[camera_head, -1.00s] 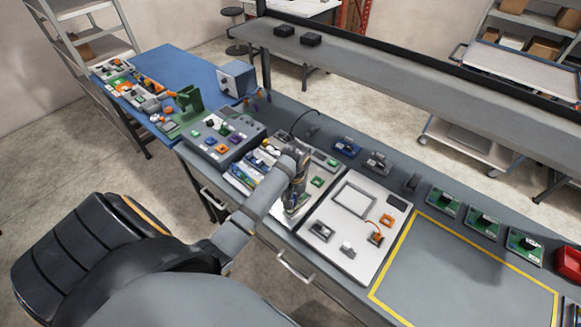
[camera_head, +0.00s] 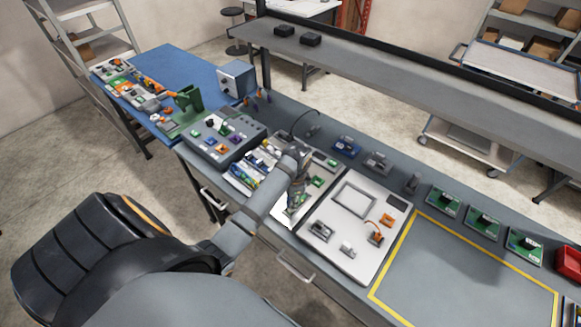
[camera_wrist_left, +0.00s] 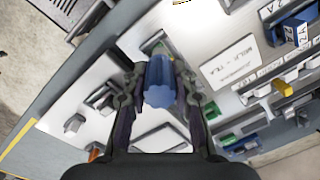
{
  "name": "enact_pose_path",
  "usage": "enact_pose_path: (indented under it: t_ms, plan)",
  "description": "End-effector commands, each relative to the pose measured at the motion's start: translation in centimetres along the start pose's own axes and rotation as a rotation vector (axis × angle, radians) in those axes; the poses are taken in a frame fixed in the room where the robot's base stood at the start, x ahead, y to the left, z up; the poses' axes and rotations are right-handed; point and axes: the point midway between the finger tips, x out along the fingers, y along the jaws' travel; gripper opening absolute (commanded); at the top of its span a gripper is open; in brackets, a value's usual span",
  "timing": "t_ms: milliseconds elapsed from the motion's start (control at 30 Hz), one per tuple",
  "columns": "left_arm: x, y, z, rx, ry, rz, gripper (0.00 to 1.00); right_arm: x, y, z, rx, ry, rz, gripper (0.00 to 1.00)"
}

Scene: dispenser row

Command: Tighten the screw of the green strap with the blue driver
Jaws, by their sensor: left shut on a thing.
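The blue driver (camera_wrist_left: 160,78) is upright between the fingers of my left gripper (camera_wrist_left: 161,92), and I look down on its ribbed handle in the left wrist view. The fingers are shut on it. In the head view my left gripper (camera_head: 297,188) is over the white panel (camera_head: 284,216) in the middle of the bench. My right gripper is not in view.
A white board (camera_head: 337,246) with a frame and small fittings lies to the right. A grey box (camera_head: 218,146) with coloured switches stands to the left. Several green circuit boards (camera_head: 484,219) line the back. The yellow-outlined area (camera_head: 460,270) is clear.

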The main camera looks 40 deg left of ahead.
Motion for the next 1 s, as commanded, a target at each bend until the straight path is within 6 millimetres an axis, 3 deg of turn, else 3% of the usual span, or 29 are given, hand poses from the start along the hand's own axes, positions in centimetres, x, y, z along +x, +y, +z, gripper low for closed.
enact_pose_path:
  t_ms: [367,1000]
  plan:
    - [-0.2,0.0,0.0,0.04,0.001,-0.002,0.0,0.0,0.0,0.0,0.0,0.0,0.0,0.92]
    - [-2.2,-0.1,0.0,0.038,0.001,-0.002,0.0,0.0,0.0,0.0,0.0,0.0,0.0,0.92]
